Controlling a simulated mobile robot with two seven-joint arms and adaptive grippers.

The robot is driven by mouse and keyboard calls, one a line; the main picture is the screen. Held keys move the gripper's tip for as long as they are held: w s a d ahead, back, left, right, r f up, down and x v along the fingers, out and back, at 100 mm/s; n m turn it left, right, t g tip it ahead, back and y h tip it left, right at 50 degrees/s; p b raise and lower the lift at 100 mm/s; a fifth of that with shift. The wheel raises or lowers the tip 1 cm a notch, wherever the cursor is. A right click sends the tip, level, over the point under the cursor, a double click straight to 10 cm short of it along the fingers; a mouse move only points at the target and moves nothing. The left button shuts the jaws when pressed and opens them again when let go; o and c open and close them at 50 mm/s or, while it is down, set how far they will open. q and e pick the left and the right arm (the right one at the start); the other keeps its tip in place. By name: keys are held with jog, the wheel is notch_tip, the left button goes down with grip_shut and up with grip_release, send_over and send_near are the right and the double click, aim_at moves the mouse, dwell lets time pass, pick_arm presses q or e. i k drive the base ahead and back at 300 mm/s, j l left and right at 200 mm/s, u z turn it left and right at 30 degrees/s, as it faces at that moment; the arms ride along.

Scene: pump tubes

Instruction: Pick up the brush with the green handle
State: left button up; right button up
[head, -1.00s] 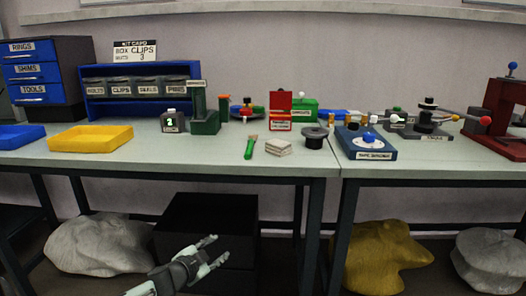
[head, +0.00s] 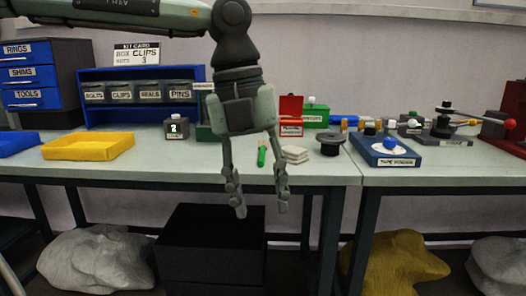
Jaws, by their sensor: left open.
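The brush with the green handle (head: 261,157) lies on the table near its front edge, left of a stack of pale cloths. Its upper end is partly hidden by my gripper. My left gripper (head: 261,212) hangs down in front of the table from an arm coming in at the top left. Its two fingers are apart and empty, and the tips show lower in the picture than the brush, before the table's front edge. My right gripper is not in view.
The pale cloth stack (head: 294,154) and a dark round spool (head: 330,145) are close right of the brush. A yellow tray (head: 88,147) is at the left. A blue tape device (head: 386,149) is farther right. The table front (head: 170,172) between tray and gripper is clear.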

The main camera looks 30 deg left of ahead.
aim_at(263, 146)
jog(key=i+j, duration=1.05)
jog(key=i, duration=0.05)
